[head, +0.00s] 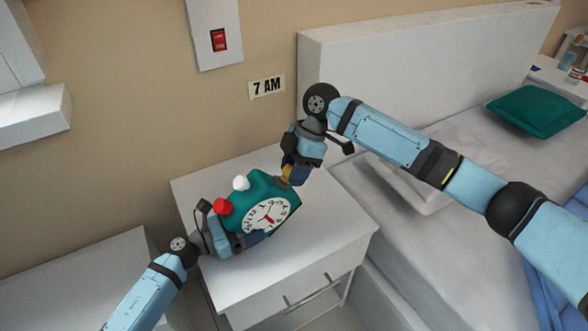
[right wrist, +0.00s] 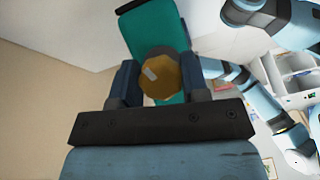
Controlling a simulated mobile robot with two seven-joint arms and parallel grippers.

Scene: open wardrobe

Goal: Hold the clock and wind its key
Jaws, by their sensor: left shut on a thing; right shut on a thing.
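A teal alarm clock (head: 258,203) with a white round face, a red knob and a white knob is held tilted above the white nightstand. My left gripper (head: 246,238) is shut on the clock's lower side; its fingers are partly hidden by the clock. My right gripper (head: 291,174) is at the clock's upper right side, shut on the yellow key (head: 286,173). In the right wrist view the key (right wrist: 160,75) sits between both fingers, with the clock's teal body (right wrist: 155,27) behind it.
The white nightstand (head: 340,235) has a drawer with a handle at its front. A bed (head: 440,150) with a teal pillow (head: 535,111) stands to the right. A "7 AM" sign (head: 267,86) and a red switch (head: 219,40) are on the wall behind.

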